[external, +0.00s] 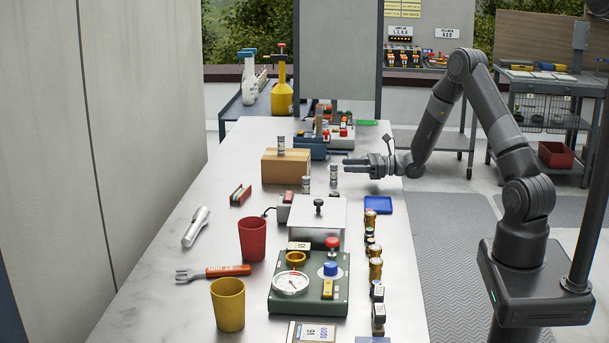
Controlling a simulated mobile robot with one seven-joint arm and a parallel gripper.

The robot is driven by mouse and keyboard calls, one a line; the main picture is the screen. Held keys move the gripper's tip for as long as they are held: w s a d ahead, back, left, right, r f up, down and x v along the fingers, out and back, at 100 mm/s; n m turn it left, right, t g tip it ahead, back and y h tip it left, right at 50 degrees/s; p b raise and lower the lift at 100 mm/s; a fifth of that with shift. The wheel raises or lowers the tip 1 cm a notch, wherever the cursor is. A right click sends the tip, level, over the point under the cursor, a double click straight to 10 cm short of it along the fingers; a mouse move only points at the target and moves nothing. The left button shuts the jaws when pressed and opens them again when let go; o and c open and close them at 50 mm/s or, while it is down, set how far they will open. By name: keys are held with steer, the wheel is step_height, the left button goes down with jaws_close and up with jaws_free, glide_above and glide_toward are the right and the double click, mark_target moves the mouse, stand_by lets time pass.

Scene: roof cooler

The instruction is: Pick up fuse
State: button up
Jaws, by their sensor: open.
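Several small grey-and-white banded cylinders look like fuses. One stands upright (333,174) just left of my gripper (346,166). Another stands a little nearer and further left (306,185). A third stands on top of the cardboard box (273,171). My gripper is open and empty, level, with its fingers pointing left toward the first cylinder. In this view the fingertips are close to that cylinder; I cannot tell whether they touch it. Which cylinder is the task's fuse is not clear from this view.
The bench (180,277) holds a white-topped device (318,217), a green gauge panel (309,299), a red cup (252,239), a yellow cup (228,305) and a blue tray (378,205). Brass cylinders (375,268) line the right side. The bench's left side is mostly clear.

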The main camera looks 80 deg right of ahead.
mark_target(334, 174)
steer(key=shift+f, duration=0.75)
steer(key=shift+w+f, duration=0.15)
steer(key=shift+f, duration=0.05)
steer(key=w, duration=0.7)
steer(key=shift+w+a, duration=0.1)
steer(key=shift+a, duration=0.3)
steer(key=shift+c, duration=0.6)
steer(key=shift+r, duration=0.1)
jaws_close()
